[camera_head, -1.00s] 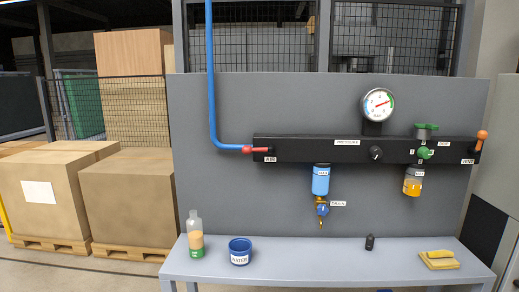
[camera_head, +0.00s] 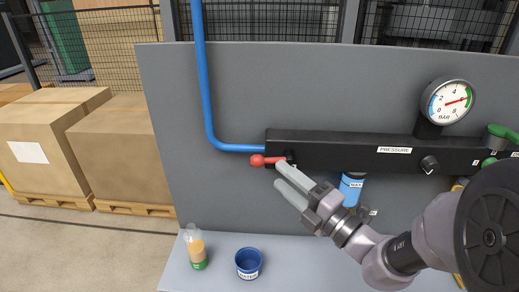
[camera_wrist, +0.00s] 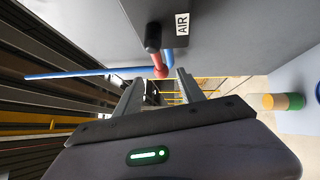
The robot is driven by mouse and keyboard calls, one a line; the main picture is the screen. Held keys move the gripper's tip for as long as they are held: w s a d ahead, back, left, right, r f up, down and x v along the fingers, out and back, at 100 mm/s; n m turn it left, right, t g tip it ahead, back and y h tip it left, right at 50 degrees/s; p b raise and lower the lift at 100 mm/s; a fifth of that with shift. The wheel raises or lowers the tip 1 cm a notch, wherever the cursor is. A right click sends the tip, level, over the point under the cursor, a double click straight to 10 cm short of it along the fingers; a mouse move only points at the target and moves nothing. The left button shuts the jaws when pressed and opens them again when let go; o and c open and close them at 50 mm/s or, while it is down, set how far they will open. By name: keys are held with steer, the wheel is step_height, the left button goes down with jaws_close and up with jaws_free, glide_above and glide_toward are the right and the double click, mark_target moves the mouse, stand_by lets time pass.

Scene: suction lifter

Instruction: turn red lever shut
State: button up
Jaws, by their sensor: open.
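The red lever (camera_head: 265,160) sits at the left end of the black manifold (camera_head: 340,150), where the blue pipe (camera_head: 207,100) joins. It lies roughly level, its round knob pointing left. In the wrist view the red lever (camera_wrist: 156,50) shows beside the AIR label (camera_wrist: 182,24), just beyond the fingertips. My gripper (camera_head: 277,173) comes from the lower right with its fingers apart. In the head view its upper finger overlaps the right part of the lever and hides the AIR label. The wrist view (camera_wrist: 155,82) shows nothing gripped between the fingers; I cannot tell whether they touch the lever.
A pressure gauge (camera_head: 448,101) stands above the manifold, with a black knob (camera_head: 429,165) below it. A blue filter bowl (camera_head: 351,188) hangs behind my arm. A bottle (camera_head: 195,248) and a blue water cup (camera_head: 248,263) stand on the bench (camera_head: 215,277). The left panel area is free.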

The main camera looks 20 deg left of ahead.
steer(key=x, duration=1)
steer(key=shift+w+a+b, duration=0.2)
steer(key=shift+b, duration=0.1)
steer(key=shift+c, duration=0.4)
jaws_close()
stand_by(0.4)
